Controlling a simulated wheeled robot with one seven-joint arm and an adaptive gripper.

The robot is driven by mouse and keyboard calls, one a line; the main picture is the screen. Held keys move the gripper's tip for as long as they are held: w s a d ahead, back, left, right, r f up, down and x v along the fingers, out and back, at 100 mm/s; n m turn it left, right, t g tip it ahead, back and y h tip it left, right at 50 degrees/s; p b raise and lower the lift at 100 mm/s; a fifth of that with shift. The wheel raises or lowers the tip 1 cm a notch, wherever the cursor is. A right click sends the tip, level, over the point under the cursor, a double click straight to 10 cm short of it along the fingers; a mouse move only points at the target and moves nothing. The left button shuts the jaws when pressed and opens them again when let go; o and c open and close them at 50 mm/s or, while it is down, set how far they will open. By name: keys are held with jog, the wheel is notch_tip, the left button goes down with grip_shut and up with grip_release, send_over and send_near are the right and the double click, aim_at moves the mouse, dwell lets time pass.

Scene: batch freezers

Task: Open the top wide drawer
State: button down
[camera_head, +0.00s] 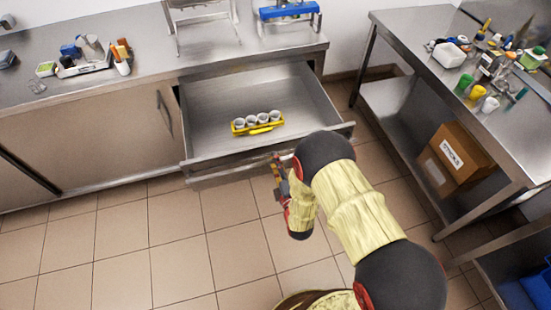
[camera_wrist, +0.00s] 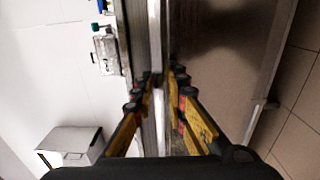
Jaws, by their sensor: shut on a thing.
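The top wide drawer (camera_head: 205,140) is pulled out from under the steel counter, and its inside is in plain view. A long bar handle (camera_head: 228,172) runs along its front. My gripper (camera_head: 277,168) is at the right part of this front, with its fingers at the handle. In the wrist view, the yellow and black fingers of my gripper (camera_wrist: 157,88) lie on both sides of the handle bar (camera_wrist: 158,118) and are shut on it.
A yellow rack (camera_head: 262,129) with several white cups sits inside the drawer. The counter (camera_head: 150,62) holds a tray and small items. At right, a steel table (camera_head: 420,85) carries bottles, with a cardboard box (camera_head: 455,155) below. The tiled floor (camera_head: 180,235) in front is clear.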

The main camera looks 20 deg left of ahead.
jog(key=shift+f, duration=0.1)
jog(key=c, duration=1.8)
grip_release()
jog(key=shift+o, duration=0.2)
jog(key=v, duration=1.2)
